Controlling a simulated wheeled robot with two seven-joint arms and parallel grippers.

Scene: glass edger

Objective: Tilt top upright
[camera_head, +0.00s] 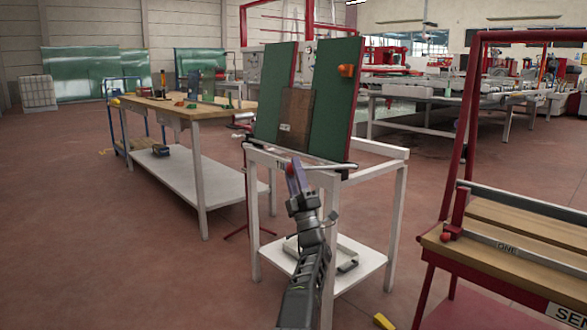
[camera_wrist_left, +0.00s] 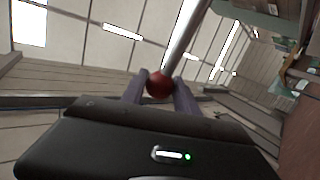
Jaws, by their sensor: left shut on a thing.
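The tilt top (camera_head: 333,110) has green panels with a dark brown board (camera_head: 296,117) between them. It stands steeply raised, close to upright, on a white frame (camera_head: 398,205) whose front label is partly covered. A metal lever (camera_head: 325,167) runs along the front under the top and ends in a red ball knob (camera_wrist_left: 159,85). My left gripper (camera_head: 295,180) is shut on the red knob; its two fingers lie on either side of it in the left wrist view. My right gripper is not in view.
A wooden workbench (camera_head: 180,106) with tools stands at left behind the frame. A red-framed bench with a wooden top (camera_head: 520,228) stands close at right. A lower shelf (camera_head: 350,268) holds a tray. Red floor is clear at left.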

